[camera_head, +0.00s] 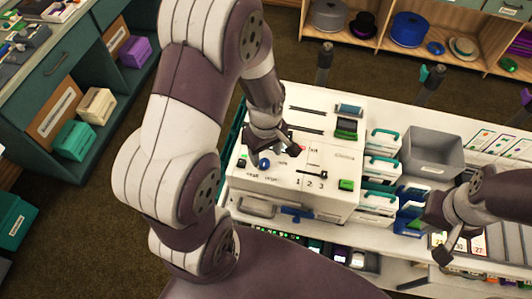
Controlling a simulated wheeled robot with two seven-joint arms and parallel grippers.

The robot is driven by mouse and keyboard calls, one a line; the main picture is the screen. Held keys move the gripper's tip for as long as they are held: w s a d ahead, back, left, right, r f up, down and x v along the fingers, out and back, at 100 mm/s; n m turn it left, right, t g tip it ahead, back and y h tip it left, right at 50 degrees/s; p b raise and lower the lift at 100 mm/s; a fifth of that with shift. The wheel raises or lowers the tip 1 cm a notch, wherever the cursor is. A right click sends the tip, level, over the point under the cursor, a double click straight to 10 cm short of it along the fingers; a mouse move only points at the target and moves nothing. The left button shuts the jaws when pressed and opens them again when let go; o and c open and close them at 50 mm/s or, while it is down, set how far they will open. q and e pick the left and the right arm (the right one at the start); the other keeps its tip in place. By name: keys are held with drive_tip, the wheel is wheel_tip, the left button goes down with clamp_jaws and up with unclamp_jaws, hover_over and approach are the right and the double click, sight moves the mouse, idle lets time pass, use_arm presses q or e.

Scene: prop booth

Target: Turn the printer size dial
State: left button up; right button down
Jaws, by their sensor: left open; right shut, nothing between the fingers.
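The printer (335,205) is a white box on the counter, with its controls on the top panel. A small blue round knob (264,163), which looks like the size dial, sits at the panel's front left, with small unreadable labels near it. My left gripper (270,148) is open just above and behind the knob, and its dark fingers hide part of the panel. I cannot tell whether it touches the knob. My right gripper (441,254) is shut and empty, to the right of the printer near the counter's front edge.
A black slider (312,175) marked 1, 2, 3 and a green button (346,184) are right of the knob. White cases with teal handles (382,166) and a grey bin (433,150) stand right of the printer. Shelves with hats (464,47) are behind.

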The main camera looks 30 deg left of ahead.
sight(265, 164)
use_arm(q)
drive_tip(key=shift+s+f, duration=0.1)
drive_tip(key=shift+f, duration=0.6)
drive_tip(key=shift+s+f, duration=0.45)
drive_tip(key=shift+f, duration=0.05)
drive_tip(key=shift+w+f, duration=0.1)
drive_tip(key=shift+w, duration=0.15)
drive_tip(key=shift+c, duration=1)
drive_tip(key=c, duration=0.9)
drive_tip(key=shift+o, duration=0.2)
use_arm(e)
drive_tip(key=shift+s+r, duration=0.3)
drive_tip(key=shift+s, duration=0.05)
